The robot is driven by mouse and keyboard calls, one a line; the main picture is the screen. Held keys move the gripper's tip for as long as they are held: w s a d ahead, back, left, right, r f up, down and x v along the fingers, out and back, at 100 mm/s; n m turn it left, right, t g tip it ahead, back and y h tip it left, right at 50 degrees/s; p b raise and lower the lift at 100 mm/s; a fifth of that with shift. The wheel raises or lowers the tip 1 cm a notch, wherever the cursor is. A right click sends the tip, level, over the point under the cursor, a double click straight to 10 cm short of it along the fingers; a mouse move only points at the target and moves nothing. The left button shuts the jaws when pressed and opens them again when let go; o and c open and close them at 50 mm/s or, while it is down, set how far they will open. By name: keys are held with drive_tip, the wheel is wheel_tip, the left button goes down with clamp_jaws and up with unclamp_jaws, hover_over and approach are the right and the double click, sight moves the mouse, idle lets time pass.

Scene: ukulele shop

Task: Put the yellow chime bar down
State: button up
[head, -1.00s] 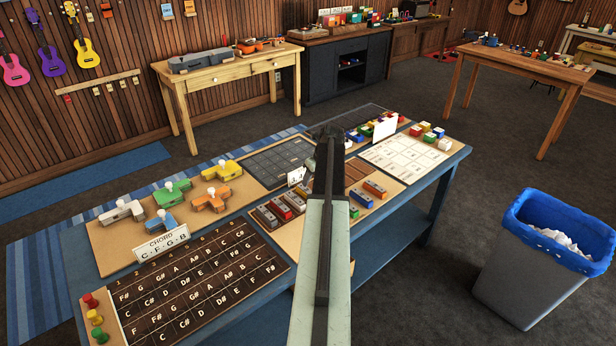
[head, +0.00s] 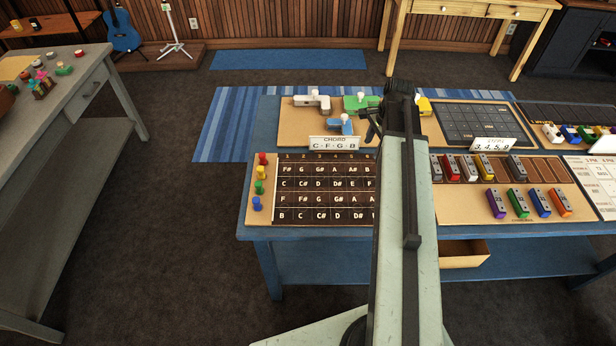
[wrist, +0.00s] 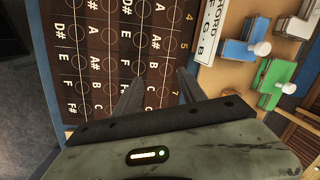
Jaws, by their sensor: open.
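A yellow chime bar (head: 485,167) stands in the rack on the blue table, to the right of my arm, beside red and grey bars. My gripper (head: 372,125) shows in the head view beside the chord sign, partly hidden by my arm. In the wrist view my gripper (wrist: 160,88) has its two fingers apart with nothing between them, above the dark note board (wrist: 105,45). The same board shows in the head view (head: 325,185), partly covered by my arm. No chime bar shows in the wrist view.
Purple, green, blue and orange bars (head: 528,203) lie in front of the rack. The chord sign (head: 335,143) and several clamp-like pieces (head: 312,102) stand behind the note board. A grey table (head: 75,100) is at the left, with open floor between. A drawer (head: 464,255) is open.

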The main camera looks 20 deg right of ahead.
drive_tip(key=s+a+n+g, duration=0.1)
drive_tip(key=s+a+n, duration=0.1)
drive_tip(key=a+n, duration=0.6)
drive_tip(key=s+a+n, duration=0.3)
drive_tip(key=a+n, duration=0.6)
drive_tip(key=a, duration=1.1)
drive_tip(key=shift+s+f+g+h, duration=0.2)
drive_tip(key=shift+s+g+h, duration=0.1)
drive_tip(key=shift+g, duration=0.1)
drive_tip(key=shift+a, duration=0.1)
